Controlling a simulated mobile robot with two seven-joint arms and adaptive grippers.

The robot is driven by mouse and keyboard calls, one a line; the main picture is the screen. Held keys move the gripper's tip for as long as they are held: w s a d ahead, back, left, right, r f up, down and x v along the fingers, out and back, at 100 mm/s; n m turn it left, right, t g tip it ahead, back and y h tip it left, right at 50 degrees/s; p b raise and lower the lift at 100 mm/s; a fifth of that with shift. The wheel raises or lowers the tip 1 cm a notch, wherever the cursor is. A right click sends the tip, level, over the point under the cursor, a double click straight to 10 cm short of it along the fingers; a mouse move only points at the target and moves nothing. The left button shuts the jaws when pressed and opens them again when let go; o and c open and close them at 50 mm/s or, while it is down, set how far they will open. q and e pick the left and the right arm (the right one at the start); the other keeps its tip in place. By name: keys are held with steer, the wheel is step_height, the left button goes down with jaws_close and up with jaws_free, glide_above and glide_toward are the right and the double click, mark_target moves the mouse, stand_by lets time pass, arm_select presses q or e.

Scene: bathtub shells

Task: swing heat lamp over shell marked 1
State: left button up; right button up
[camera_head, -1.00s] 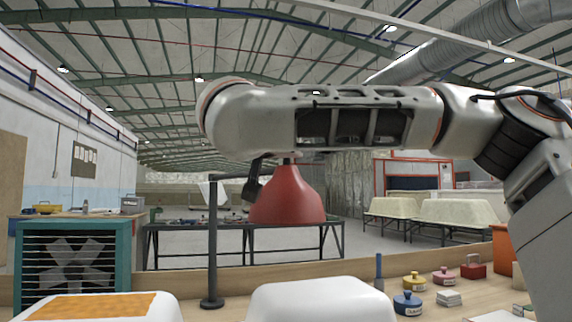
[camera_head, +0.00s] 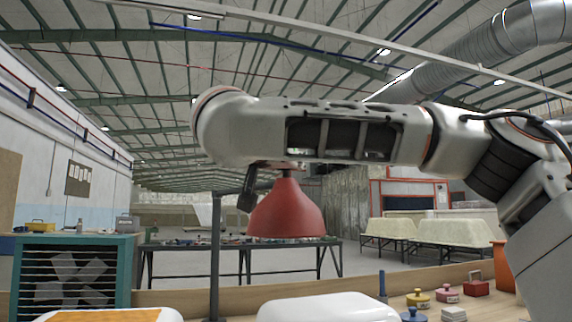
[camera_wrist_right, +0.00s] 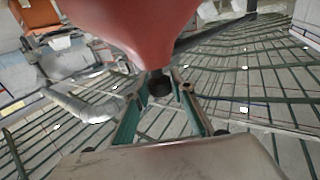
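The heat lamp has a red bell-shaped shade (camera_head: 287,212) and a dark post (camera_head: 214,255), with the shade to the post's right. In the right wrist view, the right gripper's teal fingers (camera_wrist_right: 160,100) stand apart on either side of a dark knob (camera_wrist_right: 159,86) below the red shade; I see no clear contact. Two white shells show at the bottom, one with an orange patch (camera_head: 165,315), one plain (camera_head: 325,308). No number is readable on either. My left gripper is not visible.
A teal-framed fan box (camera_head: 75,275) stands at the left. On the wooden bench at the right are a blue pot (camera_head: 427,315), a yellow pot (camera_head: 417,298), a pink pot (camera_head: 447,293) and a red box (camera_head: 476,286). Cream tubs (camera_head: 450,232) stand behind.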

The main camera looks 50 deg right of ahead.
steer(key=shift+o, duration=1)
steer(key=shift+r, duration=0.1)
step_height(320, 180, up, 8)
steer(key=shift+r, duration=0.95)
